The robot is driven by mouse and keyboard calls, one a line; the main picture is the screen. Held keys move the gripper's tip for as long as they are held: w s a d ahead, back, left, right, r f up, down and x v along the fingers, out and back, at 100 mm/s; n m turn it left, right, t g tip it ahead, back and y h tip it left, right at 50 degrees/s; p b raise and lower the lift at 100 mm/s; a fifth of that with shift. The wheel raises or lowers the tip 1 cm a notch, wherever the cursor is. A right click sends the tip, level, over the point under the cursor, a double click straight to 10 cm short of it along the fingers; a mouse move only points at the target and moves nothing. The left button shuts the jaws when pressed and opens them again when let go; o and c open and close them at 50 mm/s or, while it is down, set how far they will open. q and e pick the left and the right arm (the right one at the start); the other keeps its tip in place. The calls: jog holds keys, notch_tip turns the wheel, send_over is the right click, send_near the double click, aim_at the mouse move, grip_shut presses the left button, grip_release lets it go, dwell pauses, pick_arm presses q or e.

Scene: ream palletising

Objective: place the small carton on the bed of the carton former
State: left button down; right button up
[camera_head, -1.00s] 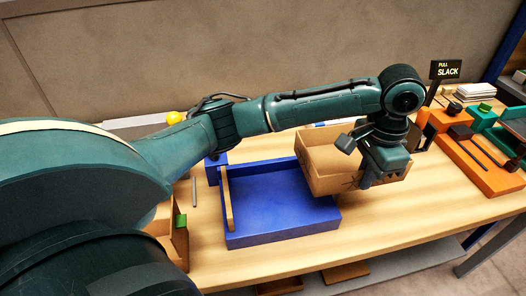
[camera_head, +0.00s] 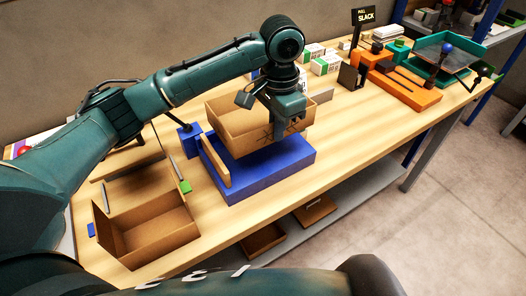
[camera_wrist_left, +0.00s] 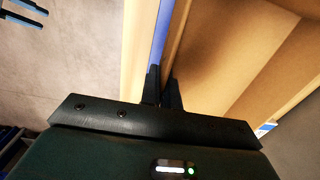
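The small carton (camera_head: 232,128) is an open-topped brown box in the head view. My left gripper (camera_head: 283,132) is shut on its near right wall, and the carton is upright above the blue bed of the carton former (camera_head: 262,178). Whether its underside touches the bed is hard to tell. In the left wrist view the fingers of my left gripper (camera_wrist_left: 162,92) pinch the carton wall (camera_wrist_left: 178,40), with the carton's inside (camera_wrist_left: 225,50) to the right. A wooden fence (camera_head: 215,160) stands along the bed's left side. My right gripper is not in view.
Another open brown carton (camera_head: 150,228) stands on the table left of the former. An orange fixture (camera_head: 400,88), white-green packs (camera_head: 325,64) and a PULL SLACK sign (camera_head: 363,16) are at the back right. Bare tabletop (camera_head: 350,125) lies right of the bed.

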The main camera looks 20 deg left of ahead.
aim_at(275, 166)
pick_arm(q)
notch_tip(275, 166, down, 9)
jog(key=shift+r, duration=0.2)
jog(key=shift+f+p, duration=0.1)
jog(key=shift+p, duration=0.2)
jog(key=c, duration=1.6)
grip_release()
jog(key=shift+c, duration=0.2)
notch_tip(275, 166, up, 12)
jog(key=shift+r+b, duration=0.15)
jog(key=shift+b, duration=0.3)
